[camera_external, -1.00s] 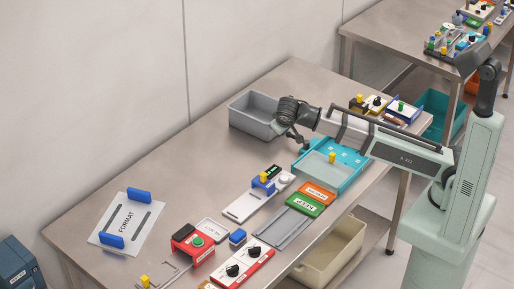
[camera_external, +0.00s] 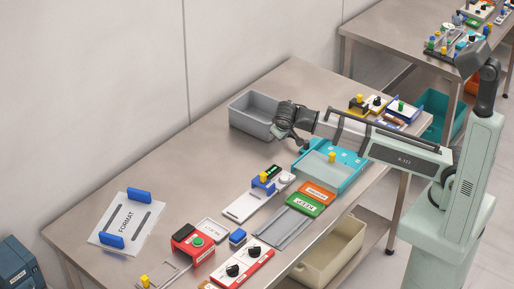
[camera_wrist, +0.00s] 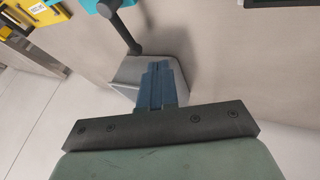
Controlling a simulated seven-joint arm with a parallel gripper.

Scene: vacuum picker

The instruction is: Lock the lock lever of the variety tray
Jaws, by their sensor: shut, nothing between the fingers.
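The variety tray (camera_external: 350,178) appears to be the teal tray on the table under my arm. In the wrist view, a teal edge (camera_wrist: 88,5) shows at the top, with a black lever (camera_wrist: 124,32) joined to it by a round pivot. The lever's thick end points down and right in that picture, close above my fingertips. My gripper (camera_wrist: 158,66) is shut and empty, its blue fingers apart from the lever in the picture. In the external view, my gripper (camera_external: 288,136) is at the tray's far left corner, where the lever is too small to make out.
A grey bin (camera_external: 247,121) stands just left of my gripper; a grey surface behind my fingers in the wrist view looks like it. Several small devices stand beyond the tray on the right. A white device (camera_external: 240,207) and a green block (camera_external: 305,204) lie nearer the front.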

